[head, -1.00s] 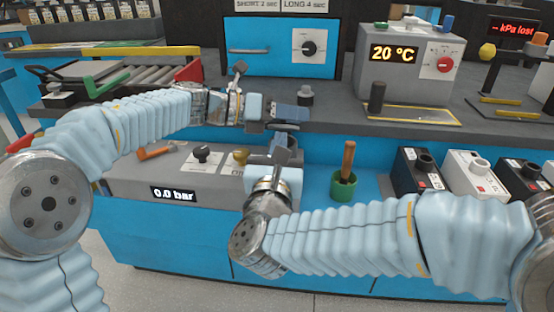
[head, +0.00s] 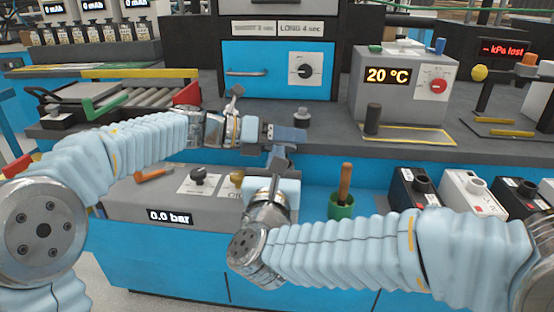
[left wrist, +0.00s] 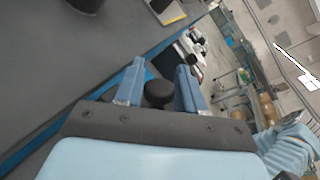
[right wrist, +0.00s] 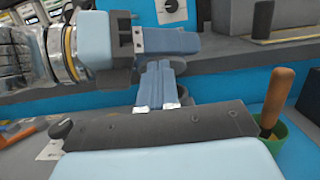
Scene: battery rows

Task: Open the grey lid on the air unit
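The grey unit with the "0.0 bar" display (head: 170,216) stands at centre left in the head view, likely the air unit. Its top carries a black knob (head: 198,176), a gold knob (head: 237,178) and an orange handle (head: 154,174). I cannot make out a separate grey lid; my right arm covers its right end. My left gripper (head: 286,133) is open above and behind the unit. In the left wrist view, a dark round knob (left wrist: 158,93) shows between its fingers; contact is not clear. My right gripper (right wrist: 158,86) has its fingers together, empty, just below the left gripper.
A green cup (head: 341,209) with a wooden-handled tool stands right of my right gripper. Black and white boxes (head: 464,192) line the right. The two grippers are very close together.

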